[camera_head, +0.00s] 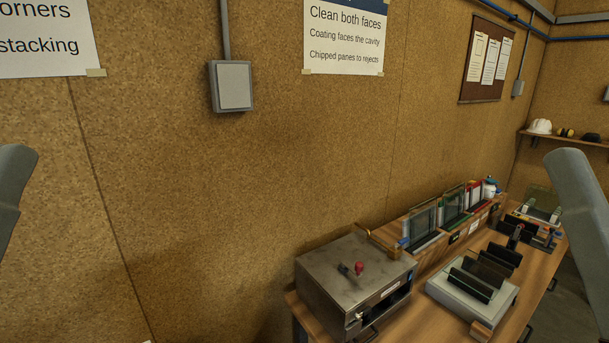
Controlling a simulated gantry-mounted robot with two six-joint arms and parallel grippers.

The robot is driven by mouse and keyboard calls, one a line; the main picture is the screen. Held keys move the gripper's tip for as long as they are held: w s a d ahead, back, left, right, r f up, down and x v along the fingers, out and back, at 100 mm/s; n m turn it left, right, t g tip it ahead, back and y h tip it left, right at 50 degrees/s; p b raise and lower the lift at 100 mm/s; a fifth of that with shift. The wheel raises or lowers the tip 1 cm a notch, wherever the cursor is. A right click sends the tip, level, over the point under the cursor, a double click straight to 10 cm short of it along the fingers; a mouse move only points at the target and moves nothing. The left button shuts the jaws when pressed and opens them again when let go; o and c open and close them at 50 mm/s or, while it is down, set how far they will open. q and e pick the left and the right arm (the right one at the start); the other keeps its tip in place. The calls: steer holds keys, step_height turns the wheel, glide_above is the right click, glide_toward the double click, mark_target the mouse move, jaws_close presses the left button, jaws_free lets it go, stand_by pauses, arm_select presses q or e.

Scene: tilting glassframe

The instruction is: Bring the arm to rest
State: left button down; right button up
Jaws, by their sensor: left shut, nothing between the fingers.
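Two grey links of my arms show at the picture's sides. My left arm link (12,195) is cut off by the left edge. My right arm link (580,215) stands large at the right edge and slants down out of the picture. I see no clear gripper fingers on either arm. A small pale sliver (147,341) at the bottom edge is too small to identify.
A wooden bench (412,320) stands at lower right. It bears a steel box (340,285) with a red knob, a pale slotted rack (455,300), and several framed panes (424,222) at the wall. The cork-coloured wall (200,200) fills the left and middle.

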arm_select(q)
step_height(320, 180, up, 14)
steer(key=p, duration=1.1)
steer(key=shift+w, duration=0.15)
arm_select(e)
step_height(320, 180, up, 14)
arm_select(q)
steer(key=shift+a+y, duration=0.1)
steer(key=shift+y, duration=0.2)
arm_select(e)
steer(key=shift+r, duration=0.1)
